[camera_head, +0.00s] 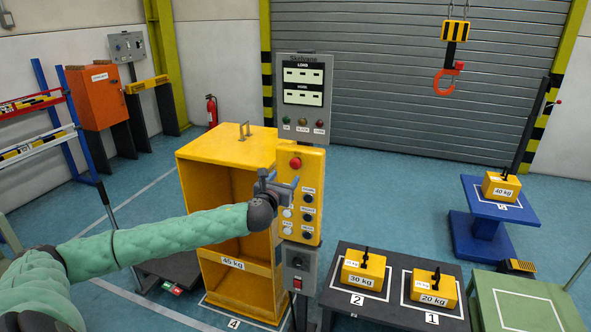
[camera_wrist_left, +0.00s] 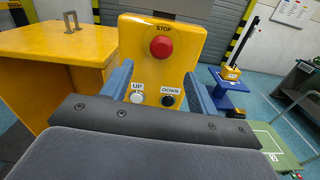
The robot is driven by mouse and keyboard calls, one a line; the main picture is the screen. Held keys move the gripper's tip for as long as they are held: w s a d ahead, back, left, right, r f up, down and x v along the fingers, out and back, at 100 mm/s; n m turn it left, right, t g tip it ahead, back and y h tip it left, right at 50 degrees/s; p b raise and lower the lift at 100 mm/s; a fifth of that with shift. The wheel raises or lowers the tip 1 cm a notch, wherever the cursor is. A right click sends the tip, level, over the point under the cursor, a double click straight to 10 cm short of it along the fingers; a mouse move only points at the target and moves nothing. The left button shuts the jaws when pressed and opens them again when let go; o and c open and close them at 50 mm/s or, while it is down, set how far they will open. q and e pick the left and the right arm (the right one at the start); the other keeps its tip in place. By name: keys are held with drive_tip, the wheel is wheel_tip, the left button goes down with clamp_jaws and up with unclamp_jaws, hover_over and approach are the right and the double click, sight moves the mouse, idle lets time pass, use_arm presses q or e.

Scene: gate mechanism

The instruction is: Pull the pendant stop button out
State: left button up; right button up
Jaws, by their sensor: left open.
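The yellow pendant (camera_head: 313,180) hangs upright at the middle of the head view, with a column of black and white buttons. Its red stop button (camera_head: 295,163) is near the top. In the left wrist view the red stop button (camera_wrist_left: 161,47) sits under the label STOP, above the UP button (camera_wrist_left: 137,96) and the DOWN button (camera_wrist_left: 168,101). My left gripper (camera_head: 275,180) is in front of the pendant, just below and left of the stop button. Its blue fingers (camera_wrist_left: 158,78) are open, one on each side of the pendant face, with nothing between them gripped. My right gripper is not in view.
A grey display panel (camera_head: 304,127) stands behind the pendant. A yellow 45 kg crate (camera_head: 222,155) is beside it at left. A dark table (camera_head: 385,312) at right carries 30 kg (camera_head: 362,270) and 20 kg (camera_head: 434,287) weights. A red hook (camera_head: 446,80) hangs at upper right.

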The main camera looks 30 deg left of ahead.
sight(294, 166)
use_arm(q)
drive_tip(key=shift+m, duration=0.8)
drive_tip(key=p+x, duration=0.3)
drive_tip(key=x, duration=0.3)
drive_tip(key=shift+w+r, duration=0.1)
drive_tip(key=shift+w, duration=0.1)
drive_tip(key=shift+w+a, duration=0.15)
drive_tip(key=shift+w, duration=0.55)
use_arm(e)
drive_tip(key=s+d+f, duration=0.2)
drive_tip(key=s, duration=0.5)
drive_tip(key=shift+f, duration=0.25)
